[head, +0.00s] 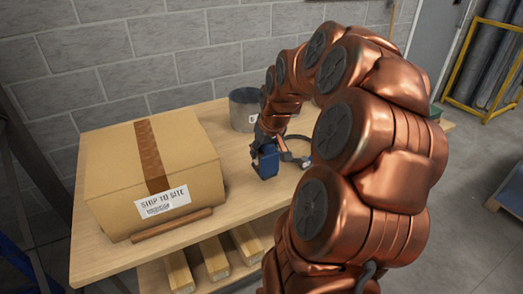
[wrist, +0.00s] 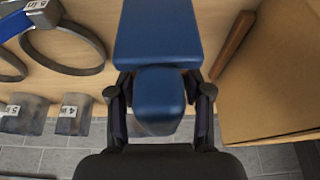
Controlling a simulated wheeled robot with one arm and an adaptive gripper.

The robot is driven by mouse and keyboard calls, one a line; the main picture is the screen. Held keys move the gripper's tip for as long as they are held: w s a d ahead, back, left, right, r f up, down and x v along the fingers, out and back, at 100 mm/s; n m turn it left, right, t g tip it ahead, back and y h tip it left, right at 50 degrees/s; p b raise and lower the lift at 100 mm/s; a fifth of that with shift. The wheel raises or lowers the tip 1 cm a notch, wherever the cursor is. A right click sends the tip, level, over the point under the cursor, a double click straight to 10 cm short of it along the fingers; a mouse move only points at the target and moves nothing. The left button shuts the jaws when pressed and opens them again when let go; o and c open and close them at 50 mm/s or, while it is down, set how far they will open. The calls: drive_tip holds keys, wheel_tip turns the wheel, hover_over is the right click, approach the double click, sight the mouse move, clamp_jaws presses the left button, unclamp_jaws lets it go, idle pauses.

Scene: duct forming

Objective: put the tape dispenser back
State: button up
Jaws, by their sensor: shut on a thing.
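The tape dispenser is a dark blue block-like object (head: 266,163), over the front part of the workbench to the right of the carton. My gripper (head: 265,143) is shut on it. In the wrist view the dispenser (wrist: 158,35) sits between the two fingers of my gripper (wrist: 159,95), with a wide blue part beyond the fingers and a narrower part between them. I cannot tell whether it touches the bench. My arm hides part of the bench on the right.
A taped carton (head: 150,175) labelled "SHIP TO SITE" stands at the left of the wooden workbench (head: 222,215), with a brown strip (head: 172,225) in front. A grey duct piece (head: 244,110) stands behind my gripper. Dark rings (wrist: 65,52) lie beside the dispenser.

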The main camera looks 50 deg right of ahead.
sight(261, 153)
drive_tip(key=shift+w+d, duration=0.6)
drive_tip(key=shift+w, duration=0.25)
drive_tip(key=shift+w+d+f+p, duration=0.1)
drive_tip(key=shift+w+d+p, duration=0.1)
drive_tip(key=shift+w+p, duration=0.1)
drive_tip(key=shift+f+p, duration=0.65)
drive_tip(key=shift+f, duration=1.05)
drive_tip(key=shift+f, duration=0.15)
drive_tip(key=o, duration=1.3)
drive_tip(key=shift+c, duration=0.2)
